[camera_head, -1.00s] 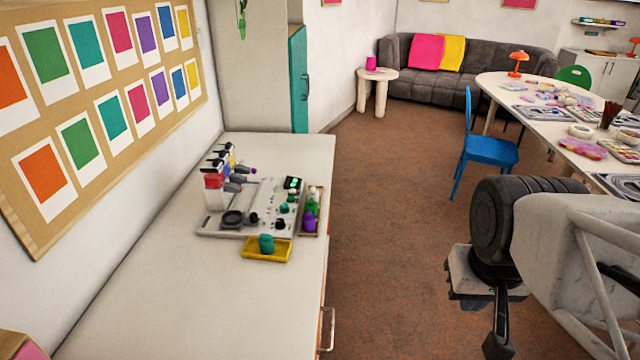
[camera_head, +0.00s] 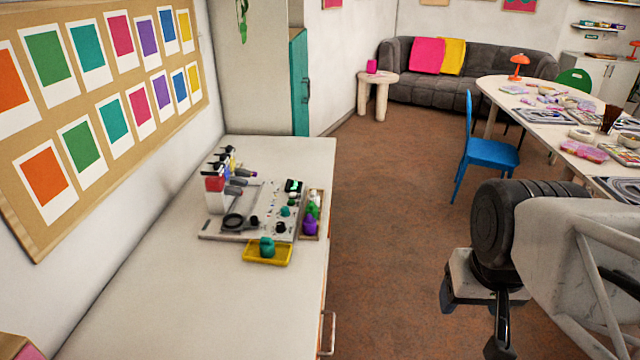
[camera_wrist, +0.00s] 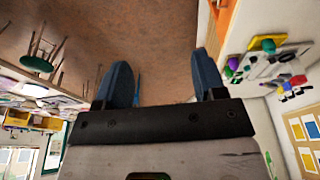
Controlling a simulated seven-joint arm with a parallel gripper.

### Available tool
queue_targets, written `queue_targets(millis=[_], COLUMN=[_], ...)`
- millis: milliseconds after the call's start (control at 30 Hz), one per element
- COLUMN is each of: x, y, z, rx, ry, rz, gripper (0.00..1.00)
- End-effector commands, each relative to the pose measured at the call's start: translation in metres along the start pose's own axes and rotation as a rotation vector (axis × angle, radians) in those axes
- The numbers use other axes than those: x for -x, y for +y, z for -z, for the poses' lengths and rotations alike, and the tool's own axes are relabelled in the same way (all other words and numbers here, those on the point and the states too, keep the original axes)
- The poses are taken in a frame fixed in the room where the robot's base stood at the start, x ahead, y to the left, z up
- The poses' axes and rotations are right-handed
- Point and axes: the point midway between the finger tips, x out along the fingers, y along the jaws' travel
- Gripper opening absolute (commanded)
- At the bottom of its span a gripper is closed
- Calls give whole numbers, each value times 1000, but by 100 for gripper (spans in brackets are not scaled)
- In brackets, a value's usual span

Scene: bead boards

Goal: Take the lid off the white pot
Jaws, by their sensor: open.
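I cannot pick out a white pot with a lid for certain in either view. The long white counter (camera_head: 190,290) on the left carries a pale board (camera_head: 262,205) with small parts on it, too small to tell apart well. My gripper (camera_head: 475,312) is at the lower right of the head view, over the floor and well apart from the counter. In the wrist view my gripper (camera_wrist: 163,75) shows two dark blue fingers spread apart with nothing between them.
A yellow tray (camera_head: 268,253) with a green piece lies in front of the board. A blue chair (camera_head: 487,150) and a cluttered white table (camera_head: 540,105) are farther right. Open floor (camera_head: 390,230) lies between.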

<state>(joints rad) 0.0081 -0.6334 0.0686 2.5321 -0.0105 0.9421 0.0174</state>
Motion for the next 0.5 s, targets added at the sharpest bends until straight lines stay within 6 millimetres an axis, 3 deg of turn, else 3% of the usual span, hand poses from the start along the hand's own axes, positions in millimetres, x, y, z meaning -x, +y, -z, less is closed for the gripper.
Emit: queue_targets(millis=[267, 500], x=[3, 8], y=[-2, -10], z=[16, 62], rx=[-32, -131], ry=[-5, -23], rz=[2, 5], gripper=[64, 64])
